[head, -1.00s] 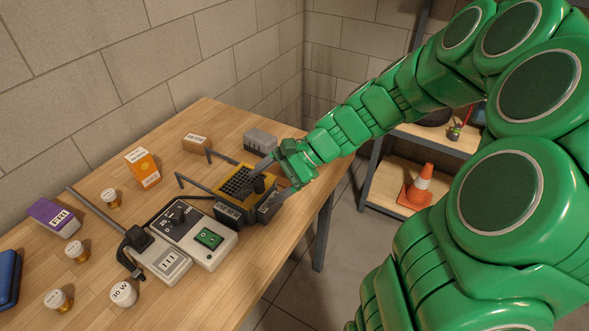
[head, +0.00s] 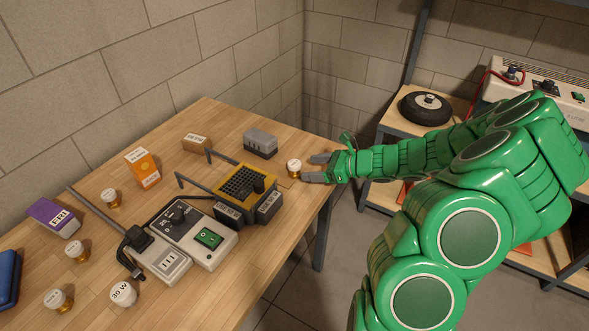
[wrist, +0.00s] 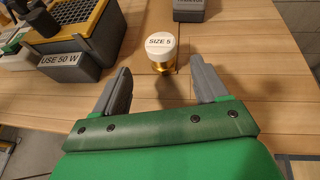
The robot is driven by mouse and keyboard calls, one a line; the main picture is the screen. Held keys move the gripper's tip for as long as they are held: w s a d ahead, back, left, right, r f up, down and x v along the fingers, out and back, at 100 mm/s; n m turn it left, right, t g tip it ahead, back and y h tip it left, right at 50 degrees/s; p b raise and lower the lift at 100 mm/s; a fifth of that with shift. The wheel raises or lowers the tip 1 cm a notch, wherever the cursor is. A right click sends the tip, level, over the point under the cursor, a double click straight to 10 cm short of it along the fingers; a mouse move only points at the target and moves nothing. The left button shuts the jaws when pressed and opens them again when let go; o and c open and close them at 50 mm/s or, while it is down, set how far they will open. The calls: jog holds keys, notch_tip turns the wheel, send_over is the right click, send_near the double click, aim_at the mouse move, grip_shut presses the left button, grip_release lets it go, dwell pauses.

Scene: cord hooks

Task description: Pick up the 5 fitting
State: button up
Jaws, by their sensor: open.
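The 5 fitting is a small gold cylinder with a white cap reading "SIZE 5". It stands upright on the wooden table near its right edge in the head view (head: 294,168). In the wrist view the 5 fitting (wrist: 161,52) is just beyond the fingertips, between their lines. My gripper (head: 318,168) is open and empty, low over the table. In the wrist view my gripper (wrist: 165,75) has its two grey fingers spread either side of the fitting's line, apparently apart from it.
A yellow-topped grey box (head: 243,182) labelled "USE 50 W" stands left of the gripper. A grey block (head: 260,143) stands behind the fitting. Other fittings (head: 77,250), a switch box (head: 200,232) and an orange box (head: 143,168) are farther left. The table's right edge is close.

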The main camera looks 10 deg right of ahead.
aim_at(293, 167)
jog(key=shift+w+f, duration=0.2)
jog(key=shift+f, duration=0.05)
jog(key=shift+r+x, duration=0.15)
jog(key=shift+x, duration=1.1)
jog(key=shift+r+x, duration=0.2)
jog(key=shift+x, duration=2.3)
jog(key=shift+w, duration=0.1)
jog(key=c, duration=1.1)
